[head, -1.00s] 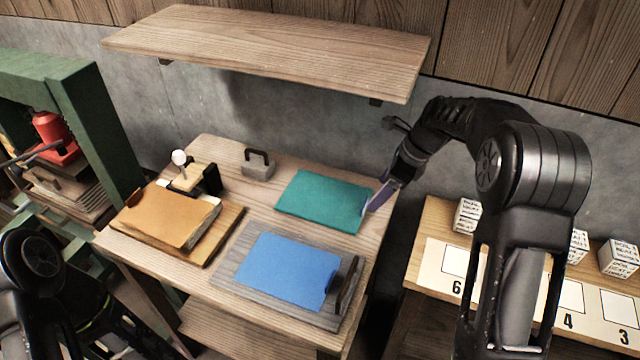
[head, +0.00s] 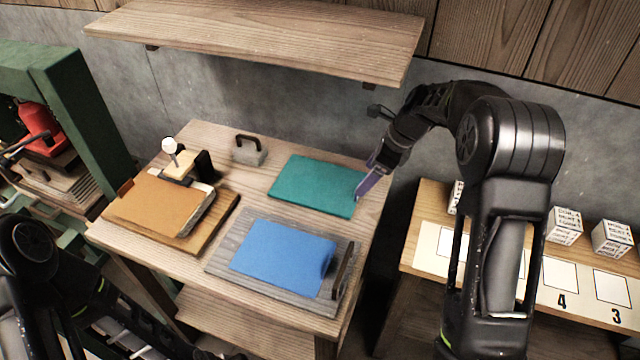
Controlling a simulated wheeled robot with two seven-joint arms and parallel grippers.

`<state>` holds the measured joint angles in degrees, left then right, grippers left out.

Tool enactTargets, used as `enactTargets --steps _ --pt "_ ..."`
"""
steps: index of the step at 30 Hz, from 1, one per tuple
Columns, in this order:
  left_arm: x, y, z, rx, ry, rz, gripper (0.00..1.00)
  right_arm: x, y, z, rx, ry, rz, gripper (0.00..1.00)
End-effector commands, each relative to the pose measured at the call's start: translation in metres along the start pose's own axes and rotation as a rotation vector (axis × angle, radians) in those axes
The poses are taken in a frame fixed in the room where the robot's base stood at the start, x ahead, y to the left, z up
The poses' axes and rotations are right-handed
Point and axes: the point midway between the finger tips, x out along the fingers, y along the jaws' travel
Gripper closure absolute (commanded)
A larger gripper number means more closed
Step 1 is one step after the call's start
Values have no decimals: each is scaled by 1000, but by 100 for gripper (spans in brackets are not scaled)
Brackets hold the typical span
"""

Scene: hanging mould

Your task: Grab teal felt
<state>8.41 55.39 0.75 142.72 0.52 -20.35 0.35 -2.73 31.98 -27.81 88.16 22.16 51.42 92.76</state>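The teal felt (head: 314,186) lies flat at the back right of the wooden table (head: 215,262). My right gripper (head: 362,188) reaches in from the right, and its fingers are at the felt's right edge. The fingers overlap in this view, so I cannot tell whether they are apart or closed on the edge. My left arm shows at the lower left, and its gripper is not visible.
A blue felt (head: 284,257) lies on a grey board with a handle in front. An orange-brown felt (head: 158,204) lies on a board at left. A handled weight (head: 249,153) stands behind. A shelf (head: 260,40) hangs above. A numbered side table (head: 410,265) stands right.

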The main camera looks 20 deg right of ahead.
Motion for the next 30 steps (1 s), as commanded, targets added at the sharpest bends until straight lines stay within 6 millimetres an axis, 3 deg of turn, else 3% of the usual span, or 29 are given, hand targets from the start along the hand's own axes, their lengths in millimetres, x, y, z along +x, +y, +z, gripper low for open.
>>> enactTargets --steps 5,15,30 --pt "-5 2 1 -1 -1 -1 75 10 0 0 1 1 2 20" --pt "-14 4 2 -4 -5 -5 75 51 0 -2 1 0 0 20" --pt "-13 4 2 -3 -4 -5 75 52 0 -2 0 0 0 20"
